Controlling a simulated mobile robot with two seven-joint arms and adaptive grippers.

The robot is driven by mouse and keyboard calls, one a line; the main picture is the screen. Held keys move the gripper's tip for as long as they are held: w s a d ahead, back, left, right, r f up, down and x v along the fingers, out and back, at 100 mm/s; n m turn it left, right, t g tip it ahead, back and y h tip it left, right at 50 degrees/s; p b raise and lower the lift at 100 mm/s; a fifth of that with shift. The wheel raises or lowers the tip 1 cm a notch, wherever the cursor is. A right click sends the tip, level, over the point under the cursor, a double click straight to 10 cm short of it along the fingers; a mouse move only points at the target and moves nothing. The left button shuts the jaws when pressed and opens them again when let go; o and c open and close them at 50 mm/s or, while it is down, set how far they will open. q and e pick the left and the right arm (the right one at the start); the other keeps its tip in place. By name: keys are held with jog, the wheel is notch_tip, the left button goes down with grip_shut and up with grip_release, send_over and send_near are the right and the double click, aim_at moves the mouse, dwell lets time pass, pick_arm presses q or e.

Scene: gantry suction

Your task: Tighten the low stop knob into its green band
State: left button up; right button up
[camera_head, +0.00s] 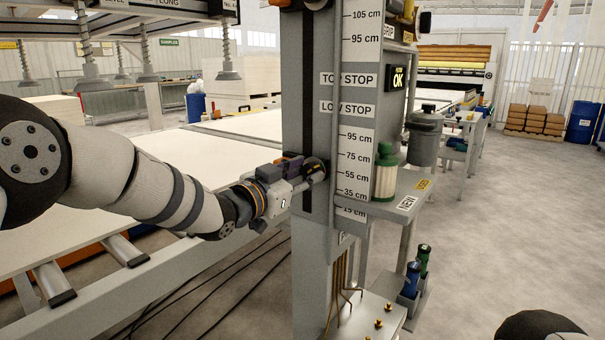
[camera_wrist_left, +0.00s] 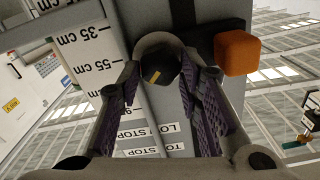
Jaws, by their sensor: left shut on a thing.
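The low stop knob (camera_head: 315,167) is a dark round knob on the slotted front of the grey column (camera_head: 301,60), level with the scale's lower marks. In the left wrist view the knob (camera_wrist_left: 158,66) is black with a yellow mark, between the purple-padded fingers. My left gripper (camera_head: 304,175) reaches it from the left and is shut on it; its fingers (camera_wrist_left: 161,82) lie on both sides of the knob. I cannot make out a green band in either view. My right gripper is not in view.
An orange block (camera_wrist_left: 237,53) sits beside the knob in the wrist view. Right of the column, a shelf (camera_head: 405,184) carries a green-capped bottle (camera_head: 385,170). White board (camera_head: 180,158) lies on the roller table at left, below hanging suction cups (camera_head: 229,74). Open floor lies at right.

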pick_arm(q)
jog(key=shift+r+m, duration=0.15)
jog(key=shift+m, duration=0.45)
jog(key=o, duration=1.2)
jog(key=shift+c, duration=0.2)
jog(key=v, duration=1.2)
